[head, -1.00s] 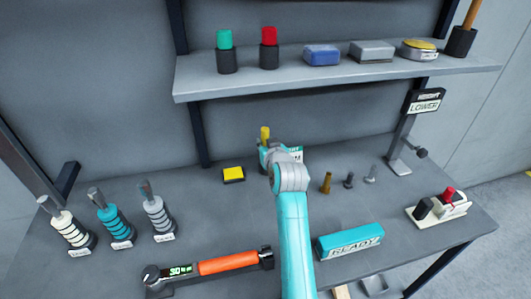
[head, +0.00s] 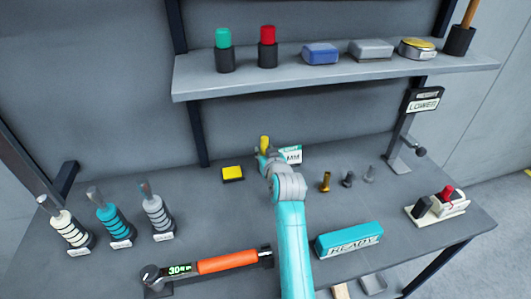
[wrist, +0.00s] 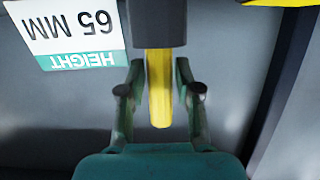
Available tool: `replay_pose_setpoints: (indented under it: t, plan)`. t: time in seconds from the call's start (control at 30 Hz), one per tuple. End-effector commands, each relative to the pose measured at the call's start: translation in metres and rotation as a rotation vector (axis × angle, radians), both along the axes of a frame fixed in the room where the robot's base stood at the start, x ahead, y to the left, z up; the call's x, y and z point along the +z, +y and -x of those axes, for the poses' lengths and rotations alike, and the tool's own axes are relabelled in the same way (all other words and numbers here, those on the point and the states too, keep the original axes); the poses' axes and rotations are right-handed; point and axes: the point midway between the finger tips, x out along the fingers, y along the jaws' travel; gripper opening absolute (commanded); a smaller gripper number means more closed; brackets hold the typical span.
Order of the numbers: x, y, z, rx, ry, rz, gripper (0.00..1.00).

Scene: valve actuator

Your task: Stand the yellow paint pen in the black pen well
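The yellow paint pen (head: 264,143) stands upright at the back of the bench, beyond my arm. In the wrist view, which is upside down, the yellow pen (wrist: 159,90) runs into a wider dark cylinder that looks like the black pen well (wrist: 158,22). The depth of the pen in it cannot be seen. My gripper (wrist: 160,90) has one finger on each side of the pen, with narrow gaps showing between pen and fingers, so it looks open. In the head view my gripper (head: 265,158) and wrist hide the well.
A height card (head: 291,155) reading 65 MM stands right beside the pen. A yellow pad (head: 232,173) lies to the left. Several small bolts (head: 347,180) stand to the right. The shelf (head: 330,78) overhangs the back; an orange-handled torque wrench (head: 220,263) lies in front.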

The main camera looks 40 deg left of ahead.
Motion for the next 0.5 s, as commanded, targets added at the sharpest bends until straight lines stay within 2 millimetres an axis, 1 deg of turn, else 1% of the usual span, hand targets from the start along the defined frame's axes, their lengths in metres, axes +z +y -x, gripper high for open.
replay_pose_setpoints:
  t: [0.1, 0.23, 0.5]
  plan:
    - [0.003, -0.001, 0.001, 0.000, -0.001, -0.001, 0.34]
    - [0.007, -0.011, 0.009, -0.001, -0.002, -0.001, 0.34]
    - [0.021, -0.046, 0.039, -0.001, -0.002, -0.001, 0.34]
